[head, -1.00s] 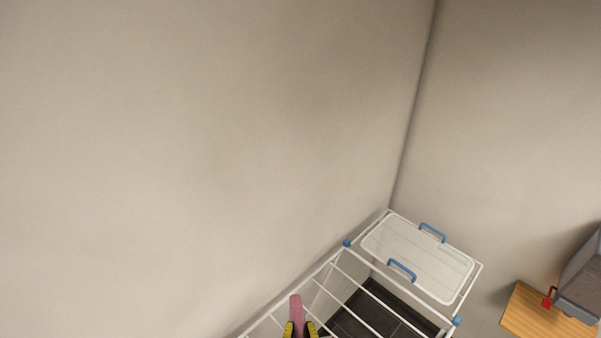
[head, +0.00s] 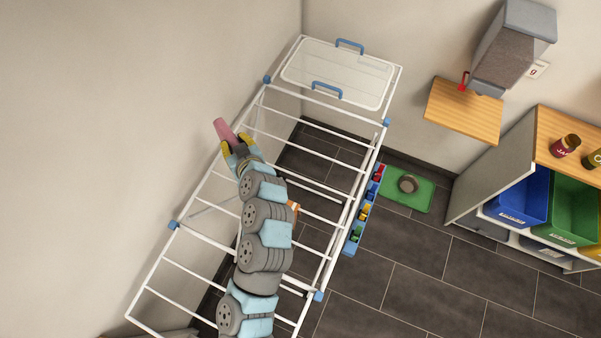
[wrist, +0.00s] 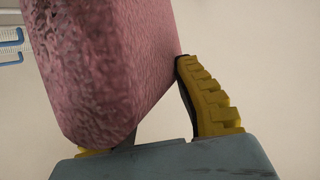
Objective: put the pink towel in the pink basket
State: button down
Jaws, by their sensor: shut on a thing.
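The pink towel (head: 223,129) is in my gripper, up over the left side of the white drying rack (head: 186,271) near the wall in the head view. My gripper (head: 232,144) has its yellow fingers shut on the towel. In the wrist view the rough pink towel (wrist: 105,70) fills the left half, and one yellow finger of my gripper (wrist: 150,110) presses its right side. The other finger is mostly hidden behind the towel. No pink basket shows in either view.
At right are a wooden shelf (head: 463,110), a cabinet with a blue bin (head: 522,198) and a green bin (head: 572,207), and a green mat (head: 408,190). Dark tiled floor (head: 430,265) is open.

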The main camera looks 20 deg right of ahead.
jog(key=w+d+f+n+g+y+b, duration=0.1)
jog(key=w+d+f+n+y+b, duration=0.1)
jog(key=w+d+b, duration=0.35)
jog(key=w+d+f+n+y+b, duration=0.2)
jog(key=w+d+b, duration=0.1)
jog(key=d+b, duration=0.55)
jog(key=s+d+f+n+y+b, duration=0.1)
jog(key=s+d+f+b, duration=0.1)
jog(key=d+b, duration=0.3)
jog(key=shift+s+d+g, duration=0.4)
jog(key=shift+s+d, duration=0.15)
jog(key=shift+d, duration=0.35)
jog(key=shift+f, duration=0.1)
jog(key=shift+f, duration=0.1)
